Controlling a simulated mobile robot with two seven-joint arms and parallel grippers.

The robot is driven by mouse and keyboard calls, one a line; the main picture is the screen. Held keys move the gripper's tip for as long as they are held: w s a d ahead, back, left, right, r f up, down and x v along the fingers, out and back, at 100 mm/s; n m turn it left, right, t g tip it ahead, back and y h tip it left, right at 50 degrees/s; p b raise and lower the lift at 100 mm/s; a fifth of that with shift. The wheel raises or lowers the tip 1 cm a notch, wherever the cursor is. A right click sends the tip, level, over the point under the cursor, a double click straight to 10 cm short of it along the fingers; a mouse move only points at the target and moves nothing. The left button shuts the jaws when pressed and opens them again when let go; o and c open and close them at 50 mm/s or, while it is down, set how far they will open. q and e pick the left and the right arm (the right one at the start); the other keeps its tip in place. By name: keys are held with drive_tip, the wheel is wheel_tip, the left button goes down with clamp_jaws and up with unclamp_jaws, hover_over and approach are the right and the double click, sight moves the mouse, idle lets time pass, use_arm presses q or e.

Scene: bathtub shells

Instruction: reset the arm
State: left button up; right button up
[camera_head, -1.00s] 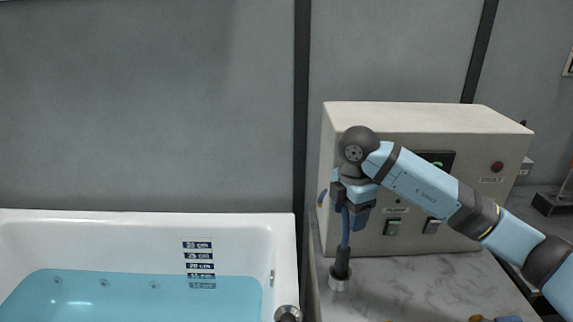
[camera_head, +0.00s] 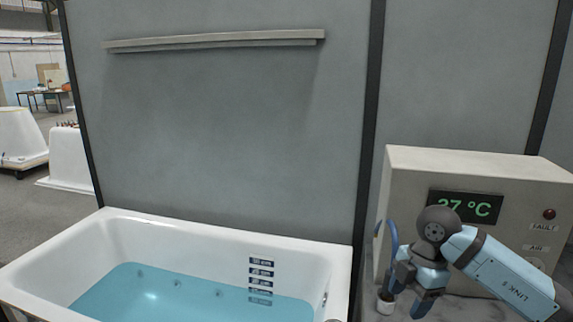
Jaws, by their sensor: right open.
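My right arm comes in from the lower right in the head view. Its gripper (camera_head: 410,292) points downward in front of the control box (camera_head: 410,178), and its jaws are open. I see nothing held between them, though the fingers are partly hidden by the gripper body. A blue hose-like piece (camera_head: 391,235) curves up just left of the gripper. A small light-coloured holder (camera_head: 385,303) stands below it, close beside the gripper. My left gripper is out of view.
A white bathtub (camera_head: 190,230) with blue water and a depth scale (camera_head: 261,272) stands left of the box. The box display (camera_head: 465,206) reads 37 °C. A grey wall with a rail (camera_head: 215,40) stands behind. Other white tubs (camera_head: 68,160) are at far left.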

drive_tip(key=s+a+n+t+y+p, duration=0.1)
drive_tip(key=s+a+y+p, duration=0.1)
drive_tip(key=s+a+y, duration=0.5)
drive_tip(key=s+a+n+t+y+p, duration=0.1)
drive_tip(key=s+a+y, duration=0.1)
drive_tip(key=a+y, duration=0.85)
drive_tip(key=d+f+m+t+h+p, duration=0.2)
drive_tip(key=d+f+m+t+h, duration=0.65)
drive_tip(key=m+t, duration=0.75)
use_arm(q)
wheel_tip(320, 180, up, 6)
drive_tip(key=p, duration=0.1)
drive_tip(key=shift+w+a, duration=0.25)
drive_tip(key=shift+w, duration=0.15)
use_arm(e)
drive_tip(key=s+d+f+m+g+h, duration=0.4)
drive_tip(key=s+f+g+h, duration=0.2)
drive_tip(key=s+f, duration=0.8)
drive_tip(key=shift+d+f+g+h, duration=0.2)
drive_tip(key=shift+f+g+h, duration=0.1)
drive_tip(key=shift+f+h, duration=0.6)
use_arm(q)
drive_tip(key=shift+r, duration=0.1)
use_arm(e)
drive_tip(key=shift+r, duration=0.1)
